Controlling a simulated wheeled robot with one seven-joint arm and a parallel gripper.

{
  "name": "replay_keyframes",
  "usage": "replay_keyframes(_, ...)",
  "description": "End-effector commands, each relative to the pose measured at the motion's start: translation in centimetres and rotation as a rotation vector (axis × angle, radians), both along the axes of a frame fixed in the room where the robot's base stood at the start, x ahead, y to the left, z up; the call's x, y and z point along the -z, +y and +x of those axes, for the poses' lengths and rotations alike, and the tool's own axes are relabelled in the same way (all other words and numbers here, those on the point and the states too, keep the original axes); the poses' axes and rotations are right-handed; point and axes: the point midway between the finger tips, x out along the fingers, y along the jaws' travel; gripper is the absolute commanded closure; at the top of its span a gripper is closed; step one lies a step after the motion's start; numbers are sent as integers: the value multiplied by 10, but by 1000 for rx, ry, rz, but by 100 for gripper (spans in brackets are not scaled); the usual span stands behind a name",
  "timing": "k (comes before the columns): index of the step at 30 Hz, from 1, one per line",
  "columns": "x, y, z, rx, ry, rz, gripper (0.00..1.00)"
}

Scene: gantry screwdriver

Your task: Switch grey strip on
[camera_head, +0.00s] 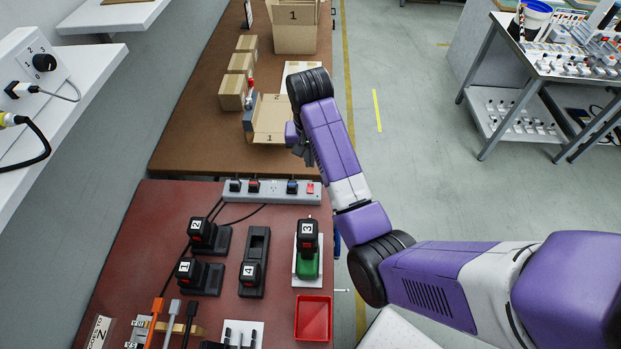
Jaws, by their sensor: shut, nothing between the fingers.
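The grey power strip (262,192) lies along the far edge of the red-brown table. Several dark plugs and sockets run along it, and a red switch (310,188) is at its right end. Whether the switch is lit is too small to tell. My gripper (309,160) is shut and empty. It shows small and dark below my wrist, beyond the strip and above its right end in the picture, apart from the switch. My purple arm reaches in from the right, and part of the gripper is hidden by it.
Battery docks labelled 1 (200,277), 2 (209,237), 4 (253,263) and 3 (307,250) stand on the near table. A red tray (313,319) sits at its right edge. Cardboard boxes (240,75) stand on the brown table beyond. A cable runs from the strip.

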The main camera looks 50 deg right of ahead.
Motion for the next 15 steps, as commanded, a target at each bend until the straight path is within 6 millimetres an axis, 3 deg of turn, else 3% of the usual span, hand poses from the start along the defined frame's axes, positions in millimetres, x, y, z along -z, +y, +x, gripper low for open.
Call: replay_keyframes(15,94,-9,6,0,3,2,100)
